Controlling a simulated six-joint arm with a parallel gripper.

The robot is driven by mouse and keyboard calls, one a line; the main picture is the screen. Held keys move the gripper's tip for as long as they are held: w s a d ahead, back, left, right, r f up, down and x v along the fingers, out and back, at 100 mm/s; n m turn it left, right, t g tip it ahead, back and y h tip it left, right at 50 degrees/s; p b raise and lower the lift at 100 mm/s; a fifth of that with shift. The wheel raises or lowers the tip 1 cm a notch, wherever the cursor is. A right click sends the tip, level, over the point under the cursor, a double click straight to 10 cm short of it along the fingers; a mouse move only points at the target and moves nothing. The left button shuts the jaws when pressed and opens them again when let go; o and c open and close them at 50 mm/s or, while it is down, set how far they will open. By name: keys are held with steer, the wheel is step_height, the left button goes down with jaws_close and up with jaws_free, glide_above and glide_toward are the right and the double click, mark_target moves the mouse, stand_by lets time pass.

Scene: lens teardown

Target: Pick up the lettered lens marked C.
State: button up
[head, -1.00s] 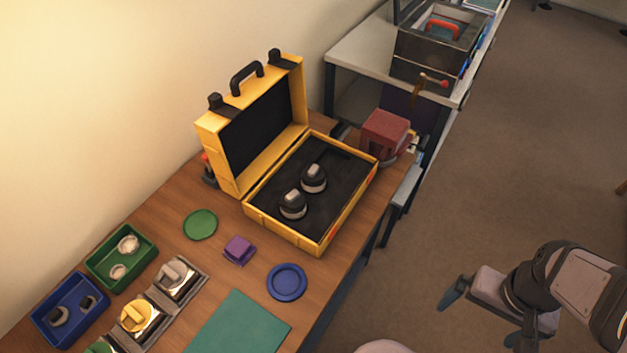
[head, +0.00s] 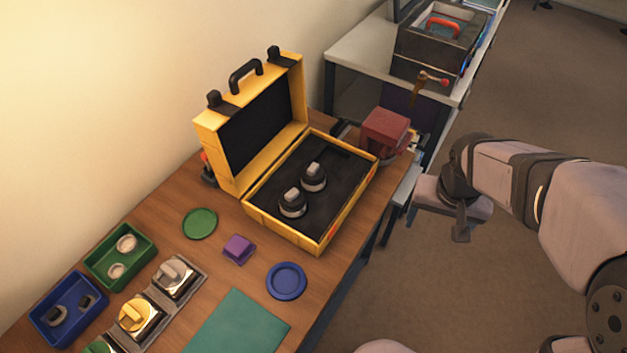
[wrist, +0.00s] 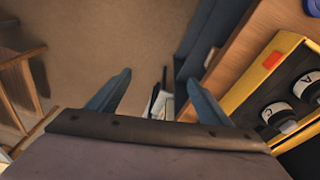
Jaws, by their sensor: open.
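The lens marked C (wrist: 278,117) is at the right edge of the wrist view, a dark round body with a white lettered top. It appears to be the back lens (head: 314,177) in the head view, standing in the dark tray of the yellow case (head: 284,235). The other lens (head: 292,203) stands beside it; its letter in the wrist view (wrist: 307,88) looks like an upside-down A. My gripper (head: 437,222) is open and empty, right of the case and beyond the table edge. In the wrist view its blue fingers (wrist: 157,96) are apart above the floor.
The case's open lid (head: 262,120) stands up along its left side. A dark red block-like object (head: 386,132) sits behind the case. A blue disc (head: 286,281), a purple block (head: 238,249) and a green disc (head: 199,223) lie in front. Floor is clear beneath my gripper.

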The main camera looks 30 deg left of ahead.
steer(key=w+a+r+n+t, duration=0.1)
steer(key=w+a, duration=0.1)
steer(key=a, duration=1.1)
steer(key=n+t+y, duration=0.1)
steer(key=n+y, duration=0.1)
glide_toward(312, 171)
steer(key=x, duration=0.4)
steer(key=shift+d+f+b, duration=0.1)
steer(key=shift+f+b, duration=0.2)
steer(key=shift+f, duration=0.1)
steer(key=shift+p+x, duration=1.5)
steer(key=shift+x, duration=2.15)
steer(key=c, duration=1)
steer(key=shift+w+r, duration=0.1)
steer(key=shift+r, duration=0.05)
steer(key=shift+c, duration=0.6)
